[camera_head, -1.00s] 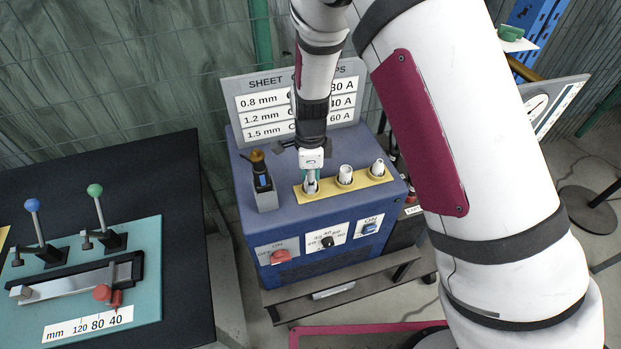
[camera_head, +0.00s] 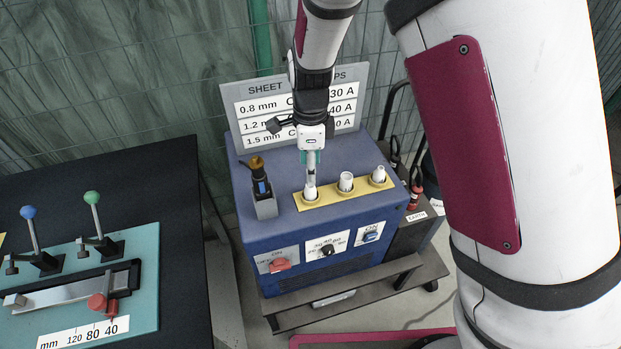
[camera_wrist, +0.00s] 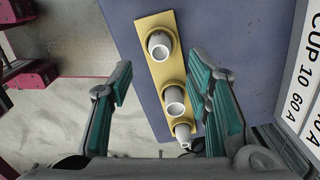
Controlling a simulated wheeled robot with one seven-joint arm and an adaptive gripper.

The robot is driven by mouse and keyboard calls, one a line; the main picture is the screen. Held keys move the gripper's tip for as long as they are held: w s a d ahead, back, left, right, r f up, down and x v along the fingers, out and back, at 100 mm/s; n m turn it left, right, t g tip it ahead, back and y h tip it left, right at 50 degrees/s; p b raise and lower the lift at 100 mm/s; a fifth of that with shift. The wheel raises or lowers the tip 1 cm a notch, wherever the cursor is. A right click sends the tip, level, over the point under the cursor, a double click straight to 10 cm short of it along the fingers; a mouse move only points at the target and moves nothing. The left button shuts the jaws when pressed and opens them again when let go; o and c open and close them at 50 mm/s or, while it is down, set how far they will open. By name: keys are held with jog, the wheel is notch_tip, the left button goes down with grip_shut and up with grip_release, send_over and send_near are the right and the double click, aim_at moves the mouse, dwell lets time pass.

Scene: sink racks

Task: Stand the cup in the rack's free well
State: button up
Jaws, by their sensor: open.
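The yellow rack (camera_head: 328,198) lies on top of the blue machine, and a white cup stands in each of its three wells. The left cup (camera_head: 310,191) stands upright in its well, directly below my gripper (camera_head: 311,176). The middle cup (camera_head: 346,181) and the right cup (camera_head: 378,174) stand beside it. In the wrist view, the left cup (camera_wrist: 160,47) is at the top, with the middle cup (camera_wrist: 174,101) and right cup (camera_wrist: 184,132) below. My gripper (camera_wrist: 160,72) is open, its teal-padded fingers apart and holding nothing.
A torch in a grey holder (camera_head: 265,207) stands left of the rack on the blue machine (camera_head: 290,232). A white-labelled chart board (camera_head: 347,88) rises behind. A dark table (camera_head: 170,230) with levers is at the left. A red-and-black clamp (camera_head: 415,192) is at the right.

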jog(key=s+d+r+n+t+y, duration=0.1)
jog(key=s+d+r+n, duration=0.25)
jog(key=r, duration=0.35)
jog(key=s+d+r+n+t, duration=0.1)
jog(key=s+d+r+n, duration=0.1)
jog(key=d+r, duration=0.35)
jog(key=s+d+r+n+y, duration=0.1)
jog(key=s+d+r+n, duration=0.15)
jog(key=r, duration=0.55)
jog(key=s+d+r+n+t+h, duration=0.1)
jog(key=s+d+r+n, duration=0.1)
jog(key=s+n, duration=0.3)
jog(key=s+d+r+n+t+h, duration=0.1)
jog(key=s+d+r+n+t, duration=0.1)
jog(key=s, duration=0.6)
jog(key=d+r+n, duration=0.1)
jog(key=d+n, duration=0.1)
jog(key=shift+s+d+r+n+t, duration=0.25)
jog(key=shift+s+n+t, duration=0.05)
jog(key=shift+s+n, duration=0.1)
